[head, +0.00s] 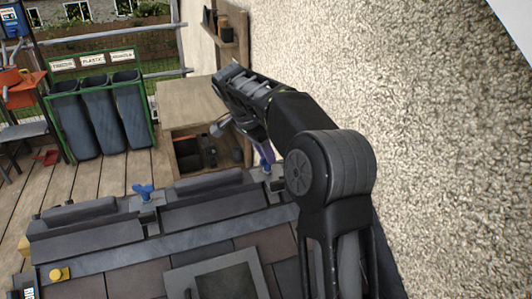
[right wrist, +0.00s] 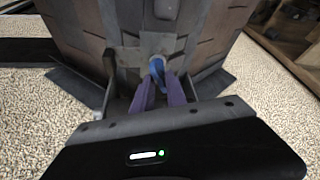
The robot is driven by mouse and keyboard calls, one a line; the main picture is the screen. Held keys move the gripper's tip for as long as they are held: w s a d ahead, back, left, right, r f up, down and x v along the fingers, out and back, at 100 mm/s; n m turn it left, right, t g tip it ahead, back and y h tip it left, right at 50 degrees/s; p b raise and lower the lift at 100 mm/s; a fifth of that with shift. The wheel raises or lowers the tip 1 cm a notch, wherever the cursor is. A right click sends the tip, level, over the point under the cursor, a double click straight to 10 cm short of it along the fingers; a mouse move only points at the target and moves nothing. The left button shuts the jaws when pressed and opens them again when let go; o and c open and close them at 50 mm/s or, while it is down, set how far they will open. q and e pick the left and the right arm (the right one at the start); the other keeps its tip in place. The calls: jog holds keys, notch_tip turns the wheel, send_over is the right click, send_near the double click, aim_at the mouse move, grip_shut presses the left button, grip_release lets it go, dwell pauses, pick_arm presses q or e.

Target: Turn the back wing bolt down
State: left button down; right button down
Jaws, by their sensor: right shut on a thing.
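My right gripper (head: 267,158) reaches down to the ridge of the tiled roof (head: 213,213), close to the rough wall. In the right wrist view its two purple fingers (right wrist: 159,88) are shut on a blue wing bolt (right wrist: 157,66). In the head view this bolt is mostly hidden by the fingers and arm. Another blue wing bolt (head: 144,192) stands upright on a grey bracket farther left along the ridge, with nothing touching it. My left gripper is not in view.
A dark framed roof window (head: 215,281) lies in the near slope, and a yellow piece (head: 60,273) is at its left. A wooden cabinet (head: 190,110) and dark bins (head: 101,117) stand beyond the roof. The rough wall (head: 420,120) bounds the right side.

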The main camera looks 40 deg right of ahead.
jog(key=shift+w+r, duration=0.15)
jog(key=shift+r, duration=0.2)
dwell(0.6)
jog(key=c, duration=1.7)
grip_release()
jog(key=shift+c, duration=0.2)
jog(key=shift+o, duration=1)
jog(key=shift+f, duration=0.15)
jog(key=p+v, duration=0.2)
jog(key=v, duration=0.3)
jog(key=a, duration=1.2)
jog(key=shift+s, duration=0.3)
